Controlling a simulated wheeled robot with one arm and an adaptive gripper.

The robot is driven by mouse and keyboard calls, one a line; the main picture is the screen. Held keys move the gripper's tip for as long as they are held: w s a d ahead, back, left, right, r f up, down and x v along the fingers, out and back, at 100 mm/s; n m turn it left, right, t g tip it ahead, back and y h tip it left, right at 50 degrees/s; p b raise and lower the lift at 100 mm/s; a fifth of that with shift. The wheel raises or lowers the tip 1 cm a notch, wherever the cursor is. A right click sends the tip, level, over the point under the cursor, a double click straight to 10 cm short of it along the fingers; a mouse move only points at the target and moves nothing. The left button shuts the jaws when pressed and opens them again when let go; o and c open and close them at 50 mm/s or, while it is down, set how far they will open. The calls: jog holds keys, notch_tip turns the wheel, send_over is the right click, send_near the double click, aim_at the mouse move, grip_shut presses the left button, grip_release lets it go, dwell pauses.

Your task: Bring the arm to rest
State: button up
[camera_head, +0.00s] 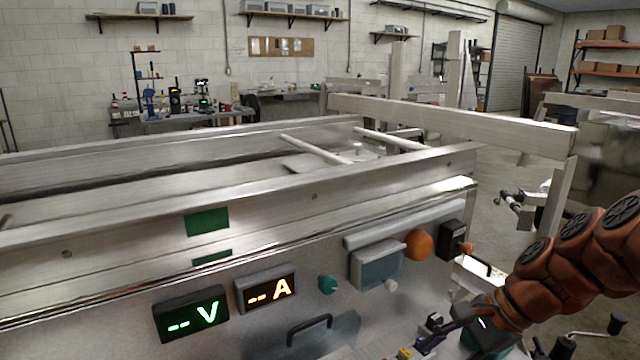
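My arm (575,265) shows in the head view at the lower right, with orange-brown links and dark round joint caps. It slopes down and left from the right edge. Dark parts that look like my gripper (442,334) are at its lower end, low in the picture, in front of the trailer's metal side panel (270,335). Clutter around them hides the fingertips, so I cannot tell whether it is open or shut. I see nothing clearly held.
The aluminium trailer (250,180) fills the left and middle. Its panel carries a green V display (191,313), an amber A display (266,288), an orange knob (419,245) and a black handle (309,329). A crank (585,336) is at the lower right. Open floor (500,180) lies beyond.

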jog(key=s+r+n+g+h+p, duration=0.1)
jog(key=s+r+n+h+p, duration=0.1)
jog(key=s+r+n+p, duration=0.1)
jog(key=s+r+n+g+h+p, duration=0.1)
jog(key=s+r+n+h+p, duration=0.1)
jog(key=s+n+p, duration=0.4)
jog(key=s+a+r+n+g+h+p, duration=0.1)
jog(key=s+r+n+p, duration=0.3)
jog(key=s, duration=0.6)
jog(key=shift+s+n+h+p, duration=0.3)
jog(key=shift+n+h+p, duration=0.2)
jog(key=shift+h+p, duration=0.45)
